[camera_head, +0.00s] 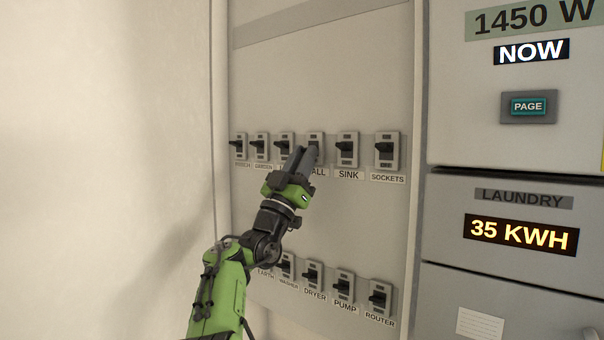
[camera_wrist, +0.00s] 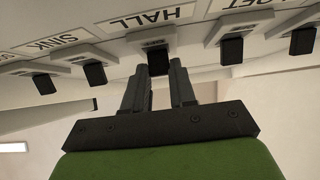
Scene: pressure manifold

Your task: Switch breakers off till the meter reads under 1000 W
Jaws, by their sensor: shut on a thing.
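The meter (camera_head: 530,18) at the upper right reads 1450 W, with a lit NOW label below it. The upper breaker row has the HALL breaker (camera_head: 316,137), the SINK breaker (camera_head: 347,148) and the SOCKETS breaker (camera_head: 387,150). My gripper (camera_head: 307,155) is at the HALL breaker and partly hides it and its label. In the wrist view, my gripper (camera_wrist: 158,72) has one finger on each side of the black HALL lever (camera_wrist: 158,62), shut on it. The SINK lever (camera_wrist: 95,74) and the LOFT lever (camera_wrist: 231,51) stand clear of the fingers.
The lower row holds the DRYER (camera_head: 313,274), PUMP (camera_head: 344,286) and ROUTER (camera_head: 379,297) breakers, with others partly behind my arm. A PAGE button (camera_head: 528,106) and a LAUNDRY display (camera_head: 521,234) reading 35 KWH are at right. Neighbouring levers are close beside my fingers.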

